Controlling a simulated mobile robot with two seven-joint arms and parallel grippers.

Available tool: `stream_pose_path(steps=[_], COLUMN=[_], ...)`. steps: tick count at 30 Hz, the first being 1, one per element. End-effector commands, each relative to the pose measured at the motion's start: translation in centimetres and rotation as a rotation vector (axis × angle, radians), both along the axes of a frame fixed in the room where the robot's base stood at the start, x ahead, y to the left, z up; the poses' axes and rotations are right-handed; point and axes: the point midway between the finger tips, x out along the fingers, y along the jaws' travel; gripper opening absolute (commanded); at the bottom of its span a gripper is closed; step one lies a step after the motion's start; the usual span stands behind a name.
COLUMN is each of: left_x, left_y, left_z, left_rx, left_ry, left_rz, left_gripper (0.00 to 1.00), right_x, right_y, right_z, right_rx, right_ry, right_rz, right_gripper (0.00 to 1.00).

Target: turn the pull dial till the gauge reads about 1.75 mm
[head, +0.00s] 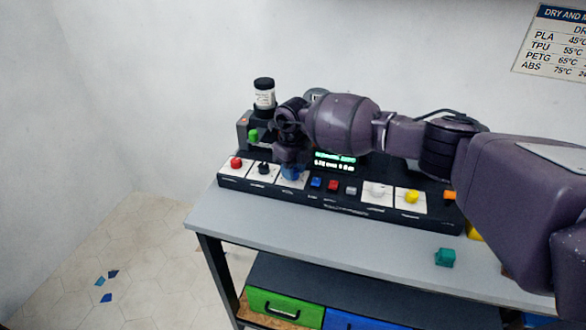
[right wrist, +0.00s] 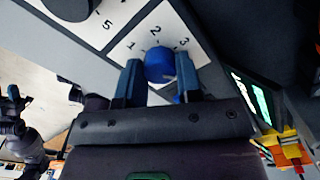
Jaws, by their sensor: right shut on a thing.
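The blue dial (head: 291,172), which I take for the pull dial, is on a white plate in the front row of the black control panel (head: 345,199). In the right wrist view the blue dial (right wrist: 159,65) is beside printed marks 1, 2 and 3. My right gripper (right wrist: 159,79) is shut on it, with one finger on each side. In the head view the right gripper (head: 290,158) covers much of the dial from above. The gauge display (head: 334,161) shows lit green and white text, too small to read. I do not see my left gripper.
Red (head: 236,162), black (head: 263,168), white (head: 377,189) and yellow (head: 411,196) knobs share the panel, with small buttons between. A teal block (head: 445,257) lies on the grey bench (head: 330,235), whose front strip is mostly clear.

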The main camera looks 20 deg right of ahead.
Motion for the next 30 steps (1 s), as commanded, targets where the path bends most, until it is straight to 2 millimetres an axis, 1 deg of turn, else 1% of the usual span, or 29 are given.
stream_pose_path(steps=[1, 5, 6, 14, 17, 20, 30], left_x=[0.0, 0.0, 0.0, -0.1, -0.2, -0.4, -0.4], left_y=[0.0, 0.0, 0.0, 0.0, 0.0, 0.1, 0.1], left_z=[0.0, 0.0, 0.0, 0.0, 0.0, 0.1, 0.5], left_rx=[0.0, 0.0, 0.0, 0.0, 0.0, 0.0, 0.0], left_ry=[-0.001, -0.001, -0.001, 0.001, 0.003, 0.005, 0.002], left_rz=[0.0, 0.0, 0.0, 0.0, 0.002, 0.003, 0.002], left_gripper=[0.52, 0.52, 0.52, 0.52, 0.52, 0.52, 0.52], right_x=[0.0, 0.0, 0.0, 0.0, 0.1, 0.1, 0.1], right_y=[0.0, 0.0, 0.0, 0.0, 0.0, 0.0, 0.0], right_z=[0.1, 0.1, 0.1, 0.1, 0.7, 2.0, 8.0], right_rx=[0.0, 0.0, 0.0, 0.0, 0.0, -0.001, 0.0], right_ry=[-0.002, -0.001, -0.001, -0.001, -0.002, -0.005, -0.004], right_rz=[0.0, 0.0, 0.001, 0.001, 0.001, 0.001, 0.001], right_gripper=[0.36, 0.55, 0.58, 0.58, 0.58, 0.58, 0.58])
